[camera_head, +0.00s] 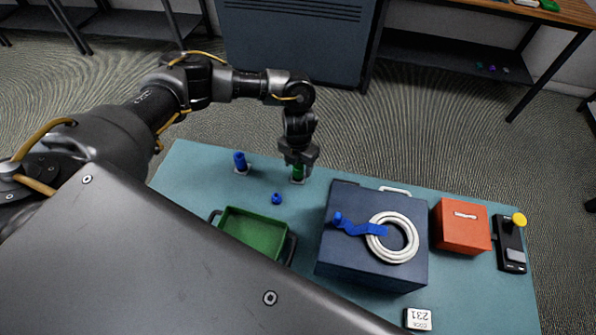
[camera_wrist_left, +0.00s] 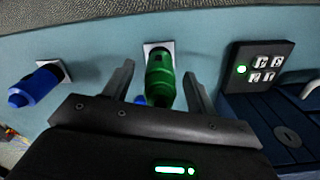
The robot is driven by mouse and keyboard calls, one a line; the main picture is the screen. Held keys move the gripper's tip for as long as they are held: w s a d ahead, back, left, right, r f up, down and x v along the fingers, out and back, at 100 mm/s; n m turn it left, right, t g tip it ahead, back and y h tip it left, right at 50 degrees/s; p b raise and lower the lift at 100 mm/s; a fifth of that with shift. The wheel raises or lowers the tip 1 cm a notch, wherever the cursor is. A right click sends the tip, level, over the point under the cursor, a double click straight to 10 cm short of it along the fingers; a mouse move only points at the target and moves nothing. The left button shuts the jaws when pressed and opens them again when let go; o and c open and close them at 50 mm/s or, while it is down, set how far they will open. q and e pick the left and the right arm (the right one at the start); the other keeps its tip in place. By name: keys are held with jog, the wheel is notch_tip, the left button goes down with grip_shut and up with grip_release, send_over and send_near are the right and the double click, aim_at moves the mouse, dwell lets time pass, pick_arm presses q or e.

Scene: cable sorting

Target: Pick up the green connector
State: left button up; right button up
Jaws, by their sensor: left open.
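The green connector (camera_head: 298,173) stands on a small white plate at the back of the table, partly hidden by my left gripper (camera_head: 299,160). In the left wrist view the green connector (camera_wrist_left: 160,78) sits between the two open fingers of my left gripper (camera_wrist_left: 158,88). Gaps show between the connector and both fingers, so the jaws are not closed on it. My right gripper is not in view.
A blue connector (camera_head: 240,161) stands left of the green one, and a small blue piece (camera_head: 277,198) lies in front. A green tray (camera_head: 252,231), a dark blue box (camera_head: 345,262) with a white cable coil (camera_head: 376,246), and a red box (camera_head: 461,228) occupy the table.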

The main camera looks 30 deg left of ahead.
pick_arm(q)
jog(key=shift+f, duration=0.2)
jog(key=c, duration=1.1)
jog(key=shift+c, duration=0.2)
jog(key=shift+r, duration=0.45)
notch_tip(320, 180, up, 2)
jog(key=shift+r, duration=0.15)
jog(key=s+r, duration=1)
jog(key=s, duration=0.4)
jog(key=shift+a, duration=0.35)
